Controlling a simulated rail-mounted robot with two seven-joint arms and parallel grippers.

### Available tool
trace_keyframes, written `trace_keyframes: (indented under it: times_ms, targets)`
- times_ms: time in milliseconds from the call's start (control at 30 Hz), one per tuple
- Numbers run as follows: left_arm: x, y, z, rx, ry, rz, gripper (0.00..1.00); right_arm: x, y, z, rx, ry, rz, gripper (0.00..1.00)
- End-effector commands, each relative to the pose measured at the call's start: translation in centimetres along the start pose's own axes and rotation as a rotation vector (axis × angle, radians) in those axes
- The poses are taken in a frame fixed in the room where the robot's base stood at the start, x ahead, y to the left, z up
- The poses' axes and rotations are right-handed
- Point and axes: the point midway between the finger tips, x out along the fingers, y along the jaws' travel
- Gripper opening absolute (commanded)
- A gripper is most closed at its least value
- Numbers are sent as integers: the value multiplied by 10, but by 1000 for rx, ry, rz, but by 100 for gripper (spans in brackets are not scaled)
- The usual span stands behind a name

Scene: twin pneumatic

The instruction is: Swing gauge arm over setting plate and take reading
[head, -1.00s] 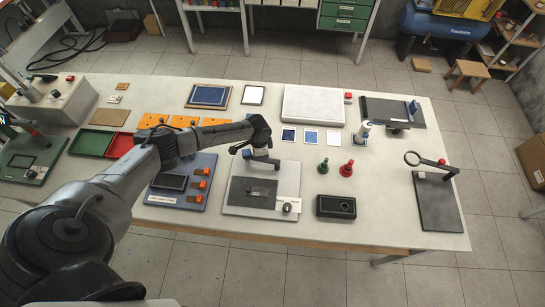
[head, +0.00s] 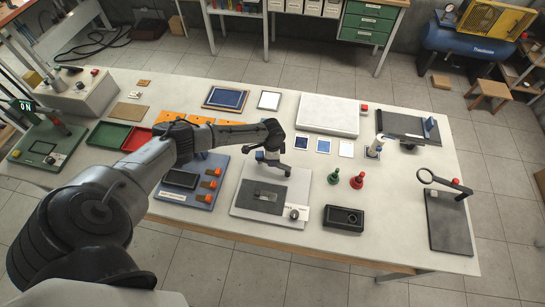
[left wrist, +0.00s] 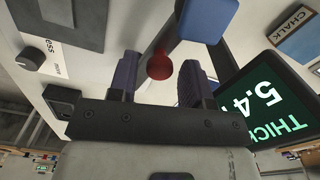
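A thickness station with a pale base (head: 240,207) stands below my left arm in the head view. My left gripper (head: 270,160) is over the back of this station. In the left wrist view its two fingers (left wrist: 160,85) stand apart on either side of a red ball knob (left wrist: 159,64), with gaps visible. A blue block (left wrist: 207,18) on a grey bar is beyond the knob. A tilted display (left wrist: 268,105) reads "THICK" and "5.4", partly cut off. My right gripper is not in view.
A black box (head: 343,218), a green piece (head: 334,177) and a red piece (head: 357,181) stand to the station's right. A blue board (head: 187,187) with orange blocks is close on its left. A ring stand (head: 448,212) is at the right end. Bare table lies between these.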

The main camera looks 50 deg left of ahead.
Motion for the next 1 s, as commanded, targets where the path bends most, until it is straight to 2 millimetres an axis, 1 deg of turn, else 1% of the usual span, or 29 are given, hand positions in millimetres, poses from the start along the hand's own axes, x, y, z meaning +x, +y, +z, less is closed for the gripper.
trace_keyframes:
  times_ms: [33,67,267,433,567,800,1000]
  targets:
    - [0,0,0,0,0,0,50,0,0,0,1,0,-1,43]
    - [0,0,0,0,0,0,52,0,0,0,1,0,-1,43]
    - [0,0,0,0,-1,0,52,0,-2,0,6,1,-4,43]
    - [-9,0,0,0,-1,0,52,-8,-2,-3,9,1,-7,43]
    - [-26,0,0,0,-1,0,52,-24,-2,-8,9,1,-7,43]
    - [-65,0,0,1,0,0,52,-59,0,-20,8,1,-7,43]
    - [-92,0,0,1,-1,1,52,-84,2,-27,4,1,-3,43]
